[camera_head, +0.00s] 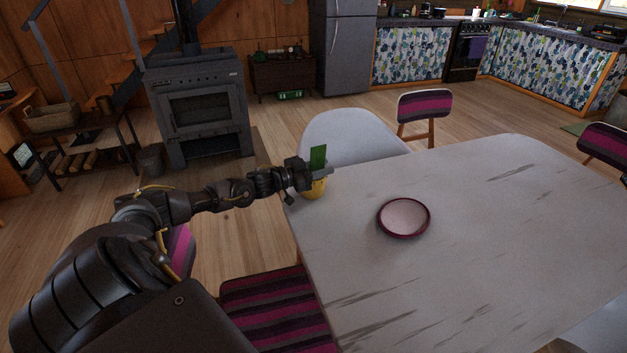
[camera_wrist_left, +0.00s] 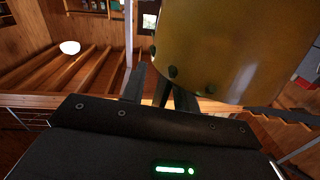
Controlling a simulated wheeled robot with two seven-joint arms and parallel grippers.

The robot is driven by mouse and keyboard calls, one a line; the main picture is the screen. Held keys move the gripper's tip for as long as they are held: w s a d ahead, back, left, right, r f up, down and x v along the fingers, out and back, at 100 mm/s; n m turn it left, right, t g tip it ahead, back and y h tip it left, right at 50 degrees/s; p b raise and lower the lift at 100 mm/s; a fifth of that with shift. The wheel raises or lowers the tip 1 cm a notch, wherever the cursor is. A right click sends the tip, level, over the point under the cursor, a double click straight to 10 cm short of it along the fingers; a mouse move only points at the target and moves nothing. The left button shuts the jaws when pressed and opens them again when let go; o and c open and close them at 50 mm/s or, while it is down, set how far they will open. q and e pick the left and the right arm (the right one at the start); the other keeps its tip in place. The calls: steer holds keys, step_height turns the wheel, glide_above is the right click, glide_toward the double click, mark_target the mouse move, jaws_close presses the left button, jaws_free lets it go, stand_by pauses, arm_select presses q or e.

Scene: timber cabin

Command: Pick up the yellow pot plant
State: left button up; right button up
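The yellow pot plant (camera_head: 314,191) stands at the table's far left corner, with an upright green leaf (camera_head: 318,157) above the pot. My left gripper (camera_head: 322,172) reaches in from the left, level with the top of the pot and overlapping it in the head view. In the left wrist view, the yellow pot (camera_wrist_left: 235,45) fills the upper right, very close to the dark fingers (camera_wrist_left: 160,88). The fingertips are partly hidden, so I cannot tell whether they grip the pot. My right gripper is not in view.
A pinkish plate with a dark rim (camera_head: 404,217) lies on the white table (camera_head: 480,260). A white chair (camera_head: 350,137) stands just behind the table's far left corner. A striped seat (camera_head: 275,310) is at the near left edge. Most of the tabletop is clear.

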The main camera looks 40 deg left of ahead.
arm_select(q)
steer(key=shift+c, duration=0.3)
jaws_close()
stand_by(0.5)
stand_by(0.7)
